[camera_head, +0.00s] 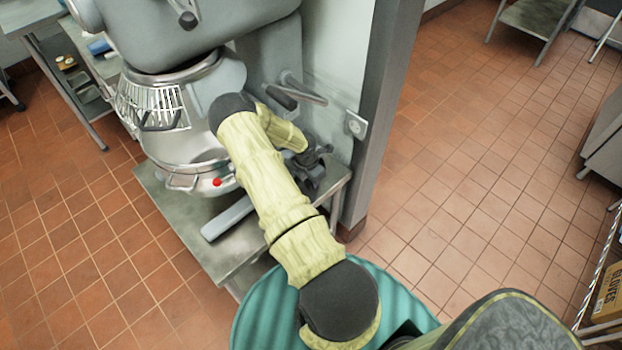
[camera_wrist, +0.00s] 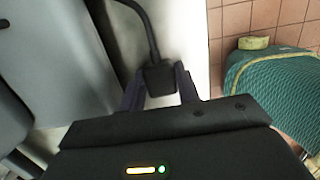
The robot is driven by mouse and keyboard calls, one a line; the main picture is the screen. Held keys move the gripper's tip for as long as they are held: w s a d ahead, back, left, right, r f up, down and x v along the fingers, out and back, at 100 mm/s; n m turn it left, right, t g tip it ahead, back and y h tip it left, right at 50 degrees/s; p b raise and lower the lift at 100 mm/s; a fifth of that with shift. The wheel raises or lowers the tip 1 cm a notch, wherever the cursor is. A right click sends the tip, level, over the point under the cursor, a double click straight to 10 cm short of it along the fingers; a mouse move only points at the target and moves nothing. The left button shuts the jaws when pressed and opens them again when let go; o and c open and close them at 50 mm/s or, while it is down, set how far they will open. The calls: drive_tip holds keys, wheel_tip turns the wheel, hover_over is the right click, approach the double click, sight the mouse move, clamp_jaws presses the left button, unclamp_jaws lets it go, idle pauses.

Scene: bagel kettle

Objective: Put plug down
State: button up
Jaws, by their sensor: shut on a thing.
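The black plug (camera_wrist: 159,78) sits between the two dark fingers of my gripper (camera_wrist: 160,86) in the wrist view. My gripper is shut on it. A black cable (camera_wrist: 150,30) runs from the plug toward the top of that view. In the head view my gripper (camera_head: 318,168) is over the right part of the metal table (camera_head: 222,248), near the wall. The plug cannot be made out clearly there, and my arm hides part of the table.
A large grey mixer (camera_head: 205,152) with a wire guard stands on the table to the left. A wall outlet (camera_head: 355,124) is right of my gripper. A lever handle (camera_head: 302,90) projects above it. Open tiled floor (camera_head: 480,180) lies to the right.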

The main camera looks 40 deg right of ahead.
sight(309, 181)
drive_tip(key=o, duration=1)
drive_tip(key=shift+o, duration=0.2)
drive_tip(key=r, duration=0.5)
drive_tip(key=a+r, duration=0.1)
drive_tip(key=r, duration=0.1)
drive_tip(key=shift+r, duration=0.25)
